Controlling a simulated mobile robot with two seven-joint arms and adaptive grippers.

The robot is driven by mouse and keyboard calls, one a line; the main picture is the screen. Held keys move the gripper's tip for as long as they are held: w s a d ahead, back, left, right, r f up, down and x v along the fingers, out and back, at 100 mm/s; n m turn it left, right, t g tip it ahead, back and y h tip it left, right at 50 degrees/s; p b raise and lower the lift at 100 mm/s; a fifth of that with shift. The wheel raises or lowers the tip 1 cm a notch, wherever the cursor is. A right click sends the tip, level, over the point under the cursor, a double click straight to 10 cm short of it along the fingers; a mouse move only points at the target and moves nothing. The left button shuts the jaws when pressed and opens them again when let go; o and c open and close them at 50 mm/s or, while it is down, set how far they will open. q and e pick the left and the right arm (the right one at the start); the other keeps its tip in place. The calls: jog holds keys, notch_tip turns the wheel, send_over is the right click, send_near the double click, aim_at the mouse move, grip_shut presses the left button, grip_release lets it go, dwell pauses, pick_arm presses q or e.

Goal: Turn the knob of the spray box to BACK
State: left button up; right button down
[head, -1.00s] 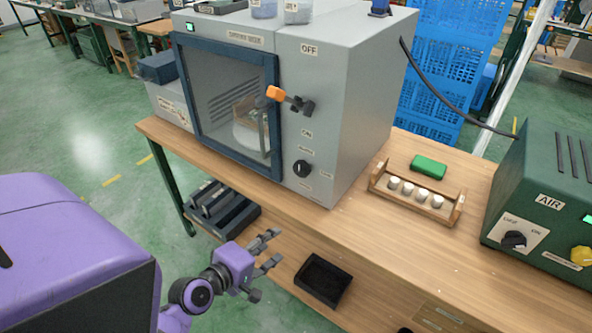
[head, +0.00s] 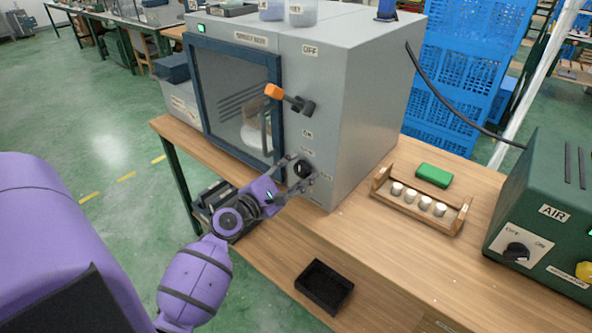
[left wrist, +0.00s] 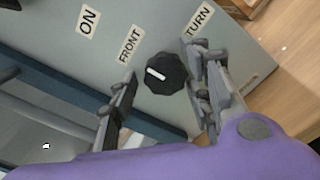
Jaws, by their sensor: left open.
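The spray box (head: 358,100) is a grey cabinet on the wooden bench. Its black knob (head: 300,168) sits low on the front panel. In the left wrist view the knob (left wrist: 174,80) has a white mark pointing roughly toward the FRONT label (left wrist: 129,45). The TURN label (left wrist: 198,20) is on its other side. My left gripper (head: 303,172) is open at the panel, with one finger on each side of the knob. A BACK label cannot be read. My right gripper is not in view.
An orange-tipped lever (head: 287,97) sticks out above the knob. The box's glass door with dark blue frame (head: 280,75) is just left of it. A wooden rack (head: 380,188) of white jars, a green block (head: 433,175) and a green AIR unit (head: 515,215) stand to the right.

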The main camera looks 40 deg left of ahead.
pick_arm(q)
jog(key=shift+c, duration=0.3)
jog(key=c, duration=1)
jog(key=shift+r+m, duration=0.15)
jog(key=shift+m, duration=0.25)
